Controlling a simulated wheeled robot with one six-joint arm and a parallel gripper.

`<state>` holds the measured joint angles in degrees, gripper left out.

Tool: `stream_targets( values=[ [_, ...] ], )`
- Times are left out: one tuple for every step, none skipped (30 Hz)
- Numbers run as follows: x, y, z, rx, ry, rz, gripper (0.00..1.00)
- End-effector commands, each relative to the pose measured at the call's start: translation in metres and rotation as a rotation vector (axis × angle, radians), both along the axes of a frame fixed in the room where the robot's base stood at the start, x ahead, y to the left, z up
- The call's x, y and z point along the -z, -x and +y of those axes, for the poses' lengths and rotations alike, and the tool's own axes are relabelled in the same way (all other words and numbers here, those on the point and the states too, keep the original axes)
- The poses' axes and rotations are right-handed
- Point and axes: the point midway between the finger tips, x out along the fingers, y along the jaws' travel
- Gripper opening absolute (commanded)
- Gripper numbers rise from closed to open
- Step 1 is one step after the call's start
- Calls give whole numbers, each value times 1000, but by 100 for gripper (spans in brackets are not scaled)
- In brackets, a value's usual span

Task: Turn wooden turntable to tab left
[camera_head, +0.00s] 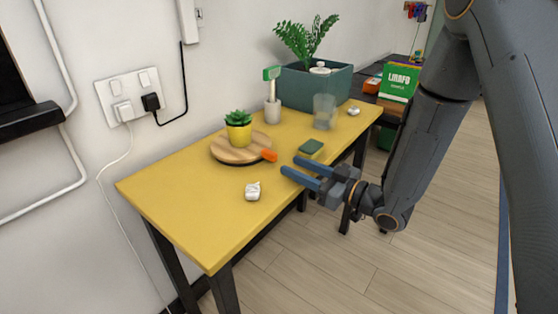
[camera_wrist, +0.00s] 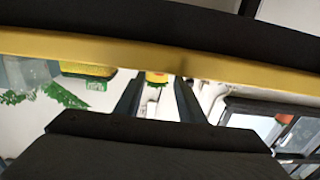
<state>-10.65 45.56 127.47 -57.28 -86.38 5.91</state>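The round wooden turntable (camera_head: 233,156) lies on the yellow table. Its orange tab (camera_head: 269,155) sticks out at the right side of the disc. A yellow pot with a green succulent (camera_head: 239,134) stands on the turntable. My gripper (camera_head: 290,166) is open and empty, its two blue-grey fingers apart, near the table's front edge to the right of the tab and not touching it. In the wrist view my gripper's fingers (camera_wrist: 157,97) are apart, with a small yellow and orange patch between them; I cannot tell whether it is pot or tab.
A green and yellow sponge (camera_head: 311,148) lies close behind my gripper. A small white object (camera_head: 252,191) lies at the front. A grey cup with a green-headed tool (camera_head: 272,108), a clear glass (camera_head: 325,112) and a teal planter (camera_head: 300,90) stand farther back. The table's left end is clear.

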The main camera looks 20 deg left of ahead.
Motion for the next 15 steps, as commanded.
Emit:
stream_targets(
  values=[
    [-1, -2, 7, -2, 0, -1, 36],
    [-1, -3, 12, -3, 2, -1, 36],
    [-1, -6, 17, -3, 2, -1, 36],
    [-1, -7, 22, -2, 2, -1, 36],
    [-1, -9, 26, -2, 2, -1, 36],
    [-1, -12, 32, -2, 2, -1, 36],
    [-1, -14, 36, -1, 1, -1, 36],
    [-1, -15, 40, -1, 2, 0, 36],
    [-1, -17, 45, -1, 2, 0, 36],
    [-1, -19, 48, 0, 3, -1, 36],
    [-1, -21, 51, 0, 3, -1, 36],
    [-1, -22, 55, 1, 3, -1, 36],
    [-1, -23, 57, 1, 3, -1, 36],
    [-1, -24, 59, 1, 3, -1, 36],
    [-1, -25, 61, 2, 3, -1, 36]
  ],
)
